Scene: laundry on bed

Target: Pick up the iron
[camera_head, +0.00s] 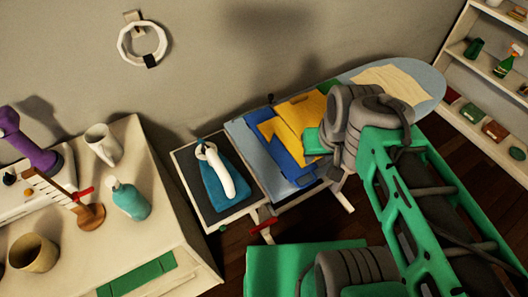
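The iron (221,172) rests on the dark rest plate (207,206) at the left end of the ironing board (418,88). It has a teal body and a curved white handle. Nothing touches the handle. My green and grey arm reaches up from the lower right, over the right part of the board. I cannot make out my gripper's fingers, so whether they are open or shut does not show. The visible arm links are to the right of the iron and apart from it.
Folded blue and yellow cloths (300,118) lie right of the iron; a cream cloth (390,82) lies farther along. A white table (181,222) at left bears a teal bottle (130,200), a white mug (103,145) and a beige cup (33,256). A shelf (478,58) stands at right.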

